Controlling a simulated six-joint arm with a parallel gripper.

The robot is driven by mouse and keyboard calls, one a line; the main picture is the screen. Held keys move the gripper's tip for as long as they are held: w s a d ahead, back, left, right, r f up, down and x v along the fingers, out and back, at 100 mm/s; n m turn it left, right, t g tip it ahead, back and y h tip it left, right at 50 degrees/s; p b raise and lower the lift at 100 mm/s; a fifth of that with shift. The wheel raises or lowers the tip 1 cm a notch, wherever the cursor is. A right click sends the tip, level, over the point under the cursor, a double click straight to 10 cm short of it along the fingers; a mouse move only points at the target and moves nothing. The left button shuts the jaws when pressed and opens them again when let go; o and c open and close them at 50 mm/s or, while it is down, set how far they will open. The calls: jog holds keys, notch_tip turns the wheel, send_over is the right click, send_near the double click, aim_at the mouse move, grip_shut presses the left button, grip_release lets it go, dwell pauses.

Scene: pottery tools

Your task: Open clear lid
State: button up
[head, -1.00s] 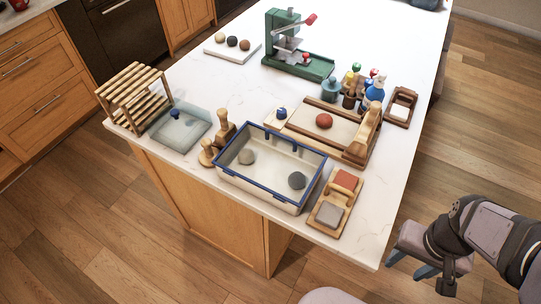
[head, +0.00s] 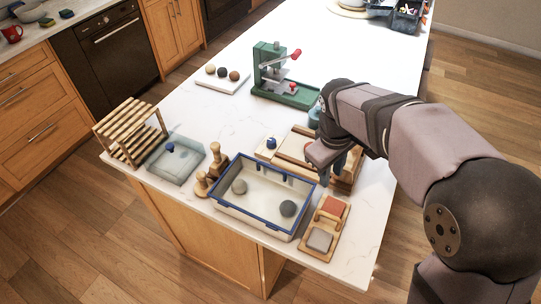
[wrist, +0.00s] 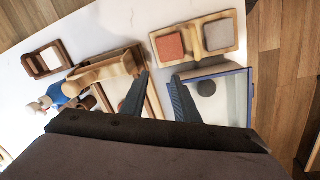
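A blue-rimmed box (head: 222,206) with pale walls stands near the front of the counter, with two grey balls inside. Blue clips or hinges show along its back edge; I cannot tell whether a clear cover lies on it. A clear, pale square piece with a blue knob (head: 176,164) lies to its left, beside the wooden rack. My gripper (head: 330,172) is above the counter, just right of the box's back right corner. In the wrist view the fingers (wrist: 160,92) are apart and empty, with the box (wrist: 222,72) to their right.
A wooden tray with red and grey blocks (head: 334,222) sits right of the box. Wooden stampers (head: 217,163) stand between the clear piece and the box. A wooden-framed board (head: 290,150) lies behind the box. A green press (head: 284,92) stands farther back.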

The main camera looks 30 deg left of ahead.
aim_at(271, 167)
jog(key=s+a+r+n+p, duration=0.1)
jog(key=s+a+r+n, duration=0.15)
jog(key=a, duration=0.55)
jog(key=s+a+r+n, duration=0.2)
jog(key=a+r+n, duration=0.1)
jog(key=a, duration=0.4)
jog(key=shift+m+y, duration=0.25)
jog(key=shift+y, duration=0.05)
jog(key=shift+w+f+p, duration=0.3)
jog(key=shift+f+p, duration=0.1)
jog(key=shift+f, duration=0.75)
jog(key=shift+w+f+p, duration=0.25)
jog(key=shift+f+p, duration=0.2)
jog(key=shift+f, duration=0.7)
jog(key=shift+w+f+p, duration=0.3)
jog(key=shift+f+p, duration=0.1)
jog(key=shift+f, duration=0.75)
grip_shut()
